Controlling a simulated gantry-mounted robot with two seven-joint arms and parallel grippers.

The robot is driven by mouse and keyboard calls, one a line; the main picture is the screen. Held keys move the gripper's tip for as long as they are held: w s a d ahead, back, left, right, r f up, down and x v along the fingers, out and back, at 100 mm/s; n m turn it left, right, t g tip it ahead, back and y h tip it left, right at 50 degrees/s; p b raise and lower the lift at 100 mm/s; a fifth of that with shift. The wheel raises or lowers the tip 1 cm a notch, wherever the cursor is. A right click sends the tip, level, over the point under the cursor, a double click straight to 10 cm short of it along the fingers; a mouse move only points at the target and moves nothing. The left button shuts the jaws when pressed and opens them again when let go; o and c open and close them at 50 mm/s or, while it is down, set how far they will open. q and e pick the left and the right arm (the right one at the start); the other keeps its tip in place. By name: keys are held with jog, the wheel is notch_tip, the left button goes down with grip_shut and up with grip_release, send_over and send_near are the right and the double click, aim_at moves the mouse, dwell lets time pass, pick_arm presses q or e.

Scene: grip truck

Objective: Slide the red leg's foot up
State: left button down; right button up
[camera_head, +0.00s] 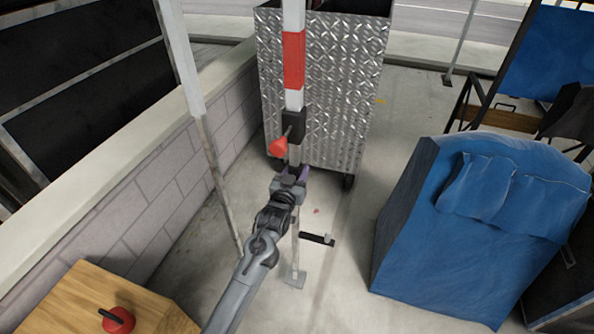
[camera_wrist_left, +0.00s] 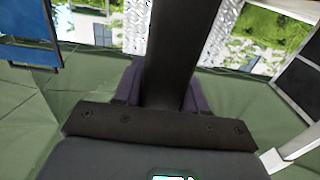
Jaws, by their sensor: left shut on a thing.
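The red leg (camera_head: 293,58) is a white upright post with a red band, standing in front of a metal cart. A black clamp (camera_head: 293,124) with a red knob (camera_head: 278,146) sits low on it. Below, a thin grey leg section runs down to a flat foot (camera_head: 295,278) near the floor; I cannot tell whether it touches. My left gripper (camera_head: 291,174) is shut on the thin section just below the clamp. In the left wrist view a dark post (camera_wrist_left: 178,55) stands between the purple fingers. My right gripper is not in view.
The diamond-plate cart (camera_head: 335,95) stands behind the leg. Another pale pole (camera_head: 183,58) and a block wall (camera_head: 170,190) are at left. A wooden box (camera_head: 75,305) with a red knob is at lower left. A blue-covered stack (camera_head: 450,250) is at right, with open floor between.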

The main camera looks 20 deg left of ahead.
pick_arm(q)
notch_tip(320, 180, up, 3)
jog(key=shift+r+p, duration=0.2)
jog(key=shift+p, duration=0.5)
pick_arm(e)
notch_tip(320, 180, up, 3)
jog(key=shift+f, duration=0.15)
pick_arm(q)
jog(key=c, duration=0.7)
grip_release()
jog(key=shift+f, duration=0.25)
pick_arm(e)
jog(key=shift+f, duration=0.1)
pick_arm(q)
jog(key=shift+s+f, duration=0.1)
jog(key=shift+s, duration=0.05)
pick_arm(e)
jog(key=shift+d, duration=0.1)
